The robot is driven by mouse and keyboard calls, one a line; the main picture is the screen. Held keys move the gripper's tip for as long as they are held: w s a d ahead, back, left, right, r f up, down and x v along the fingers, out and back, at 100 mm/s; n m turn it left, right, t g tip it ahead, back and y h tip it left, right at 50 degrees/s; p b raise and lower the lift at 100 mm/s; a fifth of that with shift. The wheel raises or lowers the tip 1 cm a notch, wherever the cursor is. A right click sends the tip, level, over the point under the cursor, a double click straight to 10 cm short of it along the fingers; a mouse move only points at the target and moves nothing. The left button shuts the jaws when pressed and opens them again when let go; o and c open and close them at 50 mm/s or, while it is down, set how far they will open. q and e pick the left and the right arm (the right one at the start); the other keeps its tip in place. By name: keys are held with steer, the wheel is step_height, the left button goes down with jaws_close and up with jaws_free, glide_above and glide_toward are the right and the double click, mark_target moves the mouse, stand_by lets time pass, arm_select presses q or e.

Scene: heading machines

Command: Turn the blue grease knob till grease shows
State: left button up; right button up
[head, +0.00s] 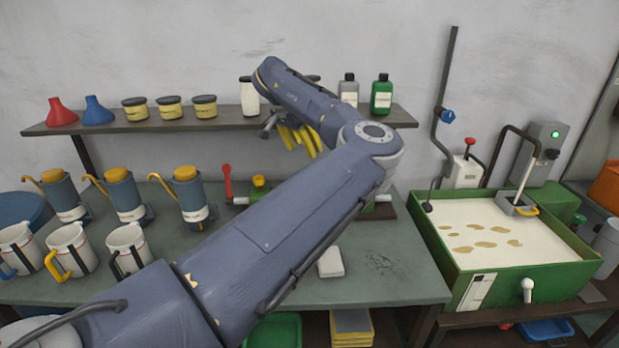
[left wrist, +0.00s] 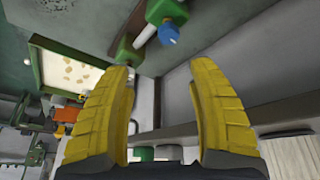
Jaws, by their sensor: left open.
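A blue knob (left wrist: 168,33) shows in the left wrist view, beyond my fingertips, on a machine with green blocks (left wrist: 127,50) and a pale cylinder. My left gripper (left wrist: 162,72) is open, with nothing between its yellow fingers, and is apart from the knob. In the head view my left gripper (head: 299,140) hangs below the shelf, above the back of the bench. My arm hides most of the bench machine (head: 259,185) there, and I see no blue knob on it. I cannot make out any grease. My right gripper is not in view.
A shelf (head: 225,122) with funnels, jars and bottles runs behind my arm. Blue cylinders (head: 124,193) and mugs (head: 70,248) stand at left.

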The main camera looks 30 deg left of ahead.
arm_select(q)
steer(key=shift+y, duration=0.3)
steer(key=x, duration=0.4)
steer(key=a+x, duration=0.1)
steer(key=x, duration=0.9)
steer(key=shift+a+f, duration=0.2)
steer(key=shift+o, duration=0.2)
steer(key=c, duration=1.3)
